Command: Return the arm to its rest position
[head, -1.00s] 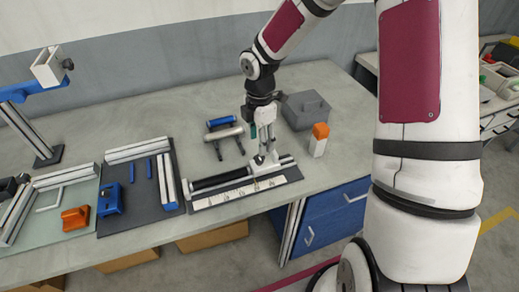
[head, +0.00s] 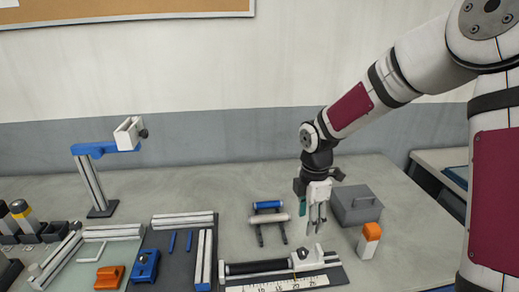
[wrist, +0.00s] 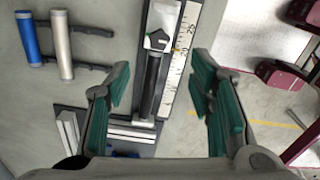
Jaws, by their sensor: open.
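My gripper (head: 317,222) points down above the back of the workbench (head: 380,185). It is open and empty, its teal finger pads apart in the wrist view (wrist: 162,105). Below it in that view lies the black-handled tool with a white head (wrist: 160,25), beside a ruler strip (wrist: 180,55). The same tool (head: 265,267) and ruler (head: 280,284) lie near the front of the bench in the head view, apart from the gripper.
A grey lidded box (head: 355,205) and an orange-topped white block (head: 369,240) stand close right of the gripper. A rack with blue and silver rollers (head: 268,212) is left. A blue-armed stand (head: 92,180) is farther left. Air above the bench is clear.

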